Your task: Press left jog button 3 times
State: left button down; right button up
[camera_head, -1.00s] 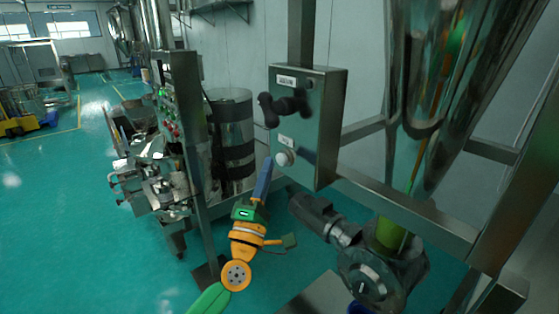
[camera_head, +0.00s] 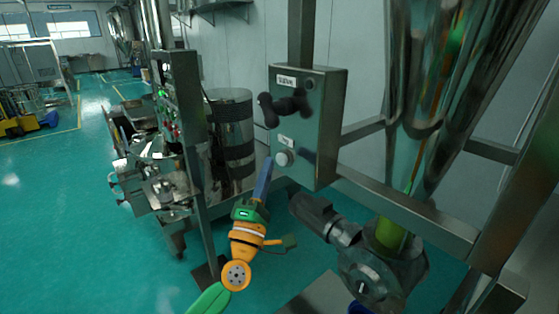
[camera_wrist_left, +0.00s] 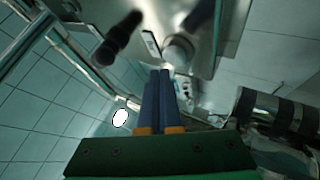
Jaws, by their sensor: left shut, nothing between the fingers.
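A metal control box (camera_head: 325,125) hangs on a post in the middle of the head view. On its front are a dark rotary handle (camera_head: 283,106) with a label above it, and a round pale button (camera_head: 283,158) below with its own label. My left gripper (camera_head: 268,162) is shut and empty, its blue fingertips just left of and close to the pale button. In the left wrist view the fingers (camera_wrist_left: 162,75) point at the pale button (camera_wrist_left: 179,54); I cannot tell whether they touch it. The dark handle (camera_wrist_left: 118,38) shows to their left. My right gripper is not in view.
A motor and valve unit (camera_head: 375,265) stands below right of the box, with a steel hopper (camera_head: 440,90) above. A second panel with lit buttons (camera_head: 172,110) and a steel drum (camera_head: 232,135) stand at left. Open green floor (camera_head: 60,220) lies farther left.

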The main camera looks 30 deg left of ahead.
pick_arm(q)
jog(key=shift+w+d, duration=0.15)
jog(key=shift+w, duration=0.25)
jog(key=shift+w+d, duration=0.2)
jog(key=shift+w, duration=0.25)
dwell(0.8)
jog(key=shift+s+a, duration=0.1)
jog(key=shift+s, duration=0.05)
jog(key=shift+s+a, duration=0.2)
jog(key=shift+s, duration=0.5)
jog(key=s, duration=0.1)
jog(key=s+a+p, duration=0.1)
jog(key=s, duration=0.1)
jog(key=s+a, duration=0.1)
jog(key=shift+s, duration=0.3)
